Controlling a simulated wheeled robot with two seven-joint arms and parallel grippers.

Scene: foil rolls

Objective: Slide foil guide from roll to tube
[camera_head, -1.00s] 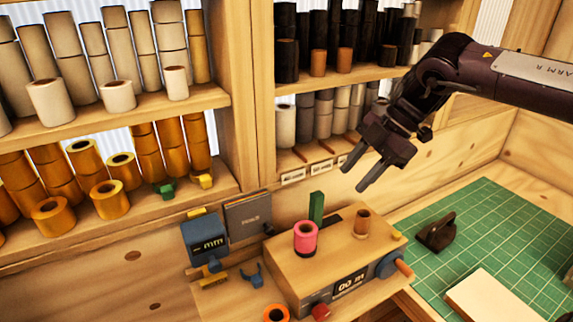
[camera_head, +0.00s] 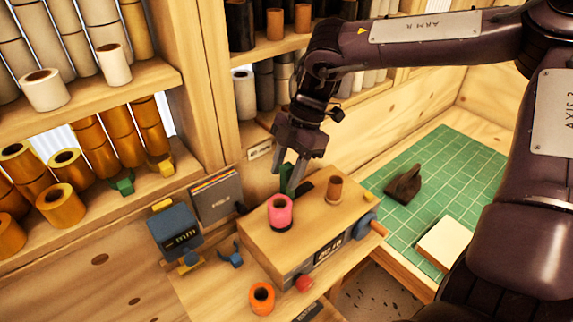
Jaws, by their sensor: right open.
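The green upright foil guide (camera_head: 286,177) stands at the back of the wooden machine box (camera_head: 262,241), at the left end of a dark slot (camera_head: 304,188). A pink roll (camera_head: 280,213) stands in front of it. A brown tube (camera_head: 333,190) stands farther right on the box top. My right gripper (camera_head: 289,184) is open and points down, with its fingers at the guide and partly covering it. I cannot tell whether the fingers touch it. My left gripper is out of view.
A blue gauge (camera_head: 175,231), a blue clip (camera_head: 231,259) and an orange roll (camera_head: 262,297) are left of the box. A red knob (camera_head: 304,284) is on its front. A green mat (camera_head: 440,185) holds a dark tool (camera_head: 404,186) and a pale block (camera_head: 449,243). Shelves of rolls stand behind.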

